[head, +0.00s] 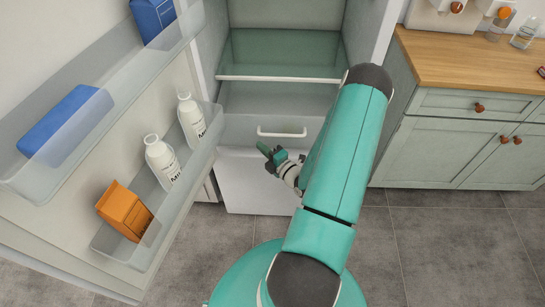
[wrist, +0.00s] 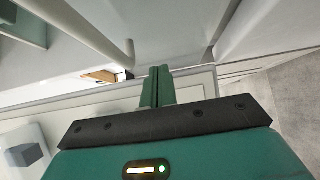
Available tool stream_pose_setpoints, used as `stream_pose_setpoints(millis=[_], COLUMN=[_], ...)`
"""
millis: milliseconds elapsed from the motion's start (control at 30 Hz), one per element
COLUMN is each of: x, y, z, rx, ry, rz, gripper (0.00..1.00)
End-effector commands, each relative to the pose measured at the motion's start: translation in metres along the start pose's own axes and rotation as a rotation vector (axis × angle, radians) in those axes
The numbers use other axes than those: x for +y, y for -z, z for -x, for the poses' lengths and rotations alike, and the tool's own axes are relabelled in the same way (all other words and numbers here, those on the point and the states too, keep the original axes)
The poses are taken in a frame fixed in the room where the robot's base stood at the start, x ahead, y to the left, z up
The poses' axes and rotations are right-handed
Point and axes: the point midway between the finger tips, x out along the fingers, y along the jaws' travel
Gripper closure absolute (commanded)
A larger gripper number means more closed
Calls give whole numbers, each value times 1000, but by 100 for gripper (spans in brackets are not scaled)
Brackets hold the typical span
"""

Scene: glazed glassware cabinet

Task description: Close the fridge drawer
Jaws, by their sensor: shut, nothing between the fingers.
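The fridge drawer (head: 235,130) is a pale, see-through box low inside the open fridge, below a glass shelf. Its white bar handle (head: 282,133) runs across the front, and the handle also shows large at upper left in the wrist view (wrist: 85,25). How far the drawer stands out is hard to tell. My gripper (head: 264,149) is just below and left of the handle's middle in the head view, close to the drawer front. In the wrist view my teal fingers (wrist: 157,85) are together and empty, beside the handle's end. Contact with the drawer is unclear.
The fridge door (head: 50,215) stands open at left, with white bottles (head: 162,160), an orange carton (head: 124,210) and blue boxes (head: 66,120) in its racks. A white panel (head: 255,180) is below the drawer. A wooden-topped cabinet (head: 460,60) stands at right. Grey tiled floor is clear.

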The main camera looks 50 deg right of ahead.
Motion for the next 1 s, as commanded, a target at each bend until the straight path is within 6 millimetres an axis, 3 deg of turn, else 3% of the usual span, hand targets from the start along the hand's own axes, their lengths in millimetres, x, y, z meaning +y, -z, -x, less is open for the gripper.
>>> stream_pose_setpoints(millis=[233,767,1000], x=[0,0,0], y=[-22,-27,-44], z=[-25,-30,-46], rx=[4,3,2], ry=[0,-1,-2], rz=[2,1,2], gripper=[100,100,100])
